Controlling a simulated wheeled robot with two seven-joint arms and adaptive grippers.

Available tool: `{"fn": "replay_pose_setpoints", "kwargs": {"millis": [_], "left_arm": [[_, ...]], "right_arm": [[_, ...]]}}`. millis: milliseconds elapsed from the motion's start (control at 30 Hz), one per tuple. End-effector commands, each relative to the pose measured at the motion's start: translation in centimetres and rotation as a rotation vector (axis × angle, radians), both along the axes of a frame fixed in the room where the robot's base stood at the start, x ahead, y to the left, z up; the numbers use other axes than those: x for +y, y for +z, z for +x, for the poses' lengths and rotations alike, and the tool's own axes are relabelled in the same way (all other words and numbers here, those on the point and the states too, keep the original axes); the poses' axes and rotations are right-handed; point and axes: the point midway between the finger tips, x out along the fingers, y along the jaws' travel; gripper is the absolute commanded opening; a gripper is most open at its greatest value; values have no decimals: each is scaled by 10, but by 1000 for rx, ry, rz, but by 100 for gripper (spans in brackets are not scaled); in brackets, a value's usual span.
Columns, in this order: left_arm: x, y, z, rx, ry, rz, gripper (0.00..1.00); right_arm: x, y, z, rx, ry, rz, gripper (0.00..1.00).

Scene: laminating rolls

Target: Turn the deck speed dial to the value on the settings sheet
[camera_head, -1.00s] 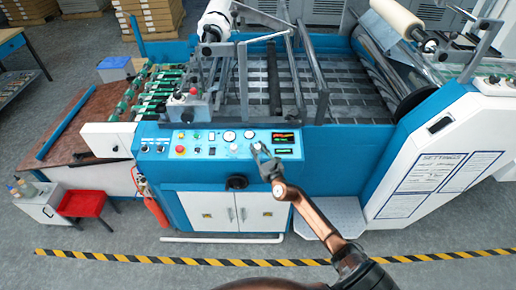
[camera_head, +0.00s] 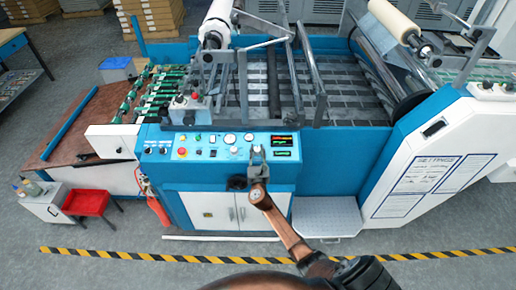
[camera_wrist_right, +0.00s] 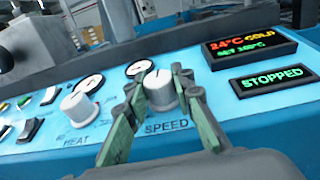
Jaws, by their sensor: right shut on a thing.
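The white speed dial (camera_wrist_right: 160,91), labelled SPEED, stands on the blue control panel (camera_wrist_right: 235,118) in the right wrist view. My right gripper (camera_wrist_right: 156,86) is shut on it, with one green-padded finger on each side. In the head view my right gripper (camera_head: 257,152) covers the dial on the panel (camera_head: 215,146). The dial's scale and exact setting cannot be read. The settings sheet (camera_head: 440,175) is on the white housing at the right; its handwriting is too small to read. My left gripper is not in view.
A similar HEAT dial (camera_wrist_right: 79,107) stands left of the speed dial, with round gauges (camera_wrist_right: 138,69) behind. A green display (camera_wrist_right: 272,79) reads STOPPED; another (camera_wrist_right: 245,45) shows 24°C COLD. A red emergency button (camera_head: 182,151) is further left on the panel.

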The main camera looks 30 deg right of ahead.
Motion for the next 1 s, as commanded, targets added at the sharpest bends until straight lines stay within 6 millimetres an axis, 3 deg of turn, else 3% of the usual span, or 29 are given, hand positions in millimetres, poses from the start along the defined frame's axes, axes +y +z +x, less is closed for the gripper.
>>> {"fn": "replay_pose_setpoints", "kwargs": {"millis": [500,1000], "left_arm": [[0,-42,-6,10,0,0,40],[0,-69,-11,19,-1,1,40]], "right_arm": [[2,-6,2,-52,-443,85,0],[0,-2,1,-74,-642,121,0]]}}
